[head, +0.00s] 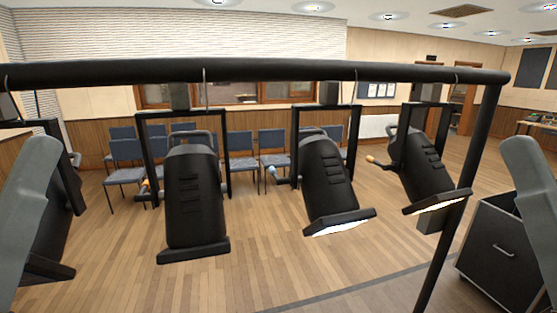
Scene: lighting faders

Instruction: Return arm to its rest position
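Several black stage lights hang in yokes from a horizontal black bar (270,70). The middle-left light (192,200) shows no lit face. The middle-right light (328,180) and the right light (422,170) tilt down with bright lower faces. A far-left light (50,240) is partly hidden behind my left arm. Grey links of my two arms stand at the left and right picture edges, apart from the middle lights. Neither gripper shows in the head view.
A black upright post (458,200) carries the bar at the right. A dark case (500,252) stands on the floor behind it. Rows of blue chairs (240,145) stand at the back. The wooden floor (290,275) in front is clear.

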